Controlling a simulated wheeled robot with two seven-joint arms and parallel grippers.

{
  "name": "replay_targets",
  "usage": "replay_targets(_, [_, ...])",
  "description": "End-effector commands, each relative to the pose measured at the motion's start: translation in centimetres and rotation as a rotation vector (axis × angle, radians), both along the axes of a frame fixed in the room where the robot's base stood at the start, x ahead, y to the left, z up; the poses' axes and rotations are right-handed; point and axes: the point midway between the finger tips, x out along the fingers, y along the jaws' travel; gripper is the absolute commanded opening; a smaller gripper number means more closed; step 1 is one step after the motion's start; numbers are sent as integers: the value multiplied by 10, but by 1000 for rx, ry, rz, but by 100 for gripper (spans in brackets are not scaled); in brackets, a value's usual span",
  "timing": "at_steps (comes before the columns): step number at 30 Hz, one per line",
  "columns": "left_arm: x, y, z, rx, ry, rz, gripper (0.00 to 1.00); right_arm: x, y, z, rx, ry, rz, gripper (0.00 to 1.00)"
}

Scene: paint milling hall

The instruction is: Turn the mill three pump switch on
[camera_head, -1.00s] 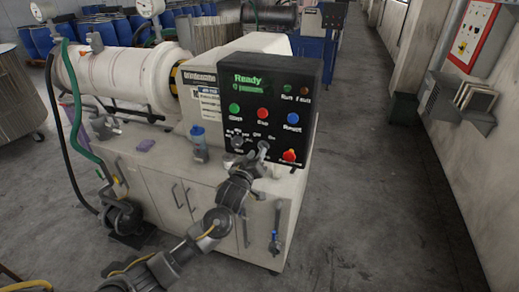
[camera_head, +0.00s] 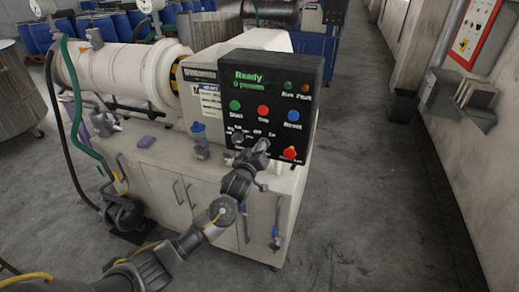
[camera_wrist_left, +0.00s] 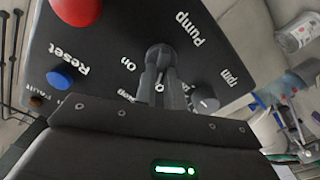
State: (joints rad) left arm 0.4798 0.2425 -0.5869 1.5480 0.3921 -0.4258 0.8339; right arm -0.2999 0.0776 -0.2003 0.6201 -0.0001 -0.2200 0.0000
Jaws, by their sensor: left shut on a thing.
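The mill's black control panel (camera_head: 270,102) stands on the cream cabinet, its display reading "Ready". My left gripper (camera_head: 262,146) is at the panel's lower part, between a dark knob (camera_head: 238,138) and the red emergency stop (camera_head: 290,152). In the left wrist view, the left gripper (camera_wrist_left: 162,62) is shut at the switch position beside the "Pump" label. The fingers hide most of the pump switch, and I cannot read its position. The "On" label (camera_wrist_left: 128,65) is beside the fingers. My right gripper is not in view.
Green, red and blue (camera_head: 293,116) buttons sit above the gripper. A green hose (camera_head: 75,105) hangs further left. The floor to the right (camera_head: 370,200) is clear.

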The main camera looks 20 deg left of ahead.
Motion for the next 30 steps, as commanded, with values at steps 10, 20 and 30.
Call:
replay_targets(10, [0,0,1,111,-5,-3,0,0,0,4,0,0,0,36])
replay_targets(20, [-1,-2,2,395,-24,-3,0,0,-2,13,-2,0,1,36])
replay_targets(30, [-1,-4,2,710,-45,-1,0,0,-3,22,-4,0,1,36])
